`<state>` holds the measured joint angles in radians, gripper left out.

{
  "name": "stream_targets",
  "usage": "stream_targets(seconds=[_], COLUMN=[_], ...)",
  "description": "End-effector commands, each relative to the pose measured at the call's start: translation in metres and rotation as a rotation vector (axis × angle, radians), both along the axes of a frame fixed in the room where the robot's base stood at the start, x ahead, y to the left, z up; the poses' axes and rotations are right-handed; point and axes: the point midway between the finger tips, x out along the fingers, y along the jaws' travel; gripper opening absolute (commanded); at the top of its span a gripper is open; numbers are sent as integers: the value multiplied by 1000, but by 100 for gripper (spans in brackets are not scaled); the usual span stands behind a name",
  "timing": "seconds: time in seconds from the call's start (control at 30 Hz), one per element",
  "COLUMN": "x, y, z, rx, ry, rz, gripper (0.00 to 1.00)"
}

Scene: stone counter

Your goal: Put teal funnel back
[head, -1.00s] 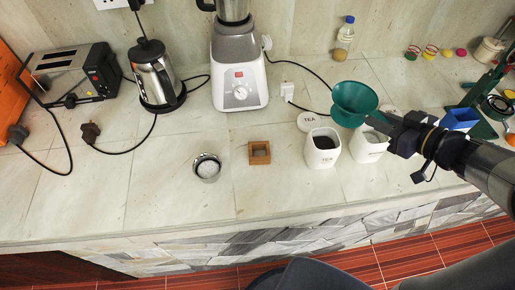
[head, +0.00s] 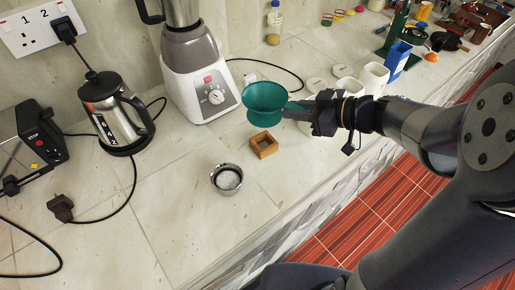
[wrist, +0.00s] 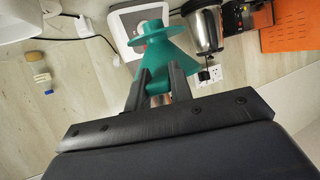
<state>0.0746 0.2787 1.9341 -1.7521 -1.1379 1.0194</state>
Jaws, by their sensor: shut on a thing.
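The teal funnel (head: 268,98) is held by my gripper (head: 296,111), wide mouth up in the head view, above the counter. In the wrist view the funnel (wrist: 163,62) sits between the two fingers of my gripper (wrist: 162,85), which are shut on it. A small square wooden holder (head: 264,145) with an open middle stands on the counter just below the funnel, in the head view. The funnel appears apart from the holder, its lower end partly hidden by the gripper and the viewing angle.
A metal cup (head: 227,179) with white contents stands left of the holder. A blender (head: 204,84), kettle (head: 116,110) and toaster (head: 30,145) stand behind and left. White canisters (head: 374,77) and a blue box (head: 398,59) stand to the right. Bare counter lies in front.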

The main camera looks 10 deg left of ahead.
Motion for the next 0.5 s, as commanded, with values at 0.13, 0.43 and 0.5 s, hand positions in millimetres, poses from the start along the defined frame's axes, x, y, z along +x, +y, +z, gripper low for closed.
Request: stream_targets(seconds=[0.13,0.43,0.5], x=[0,0,-1], y=[0,0,0], z=[-29,-66,-77], rx=[0,0,0], ry=[8,3,7], rz=[0,0,0], gripper=[0,0,0])
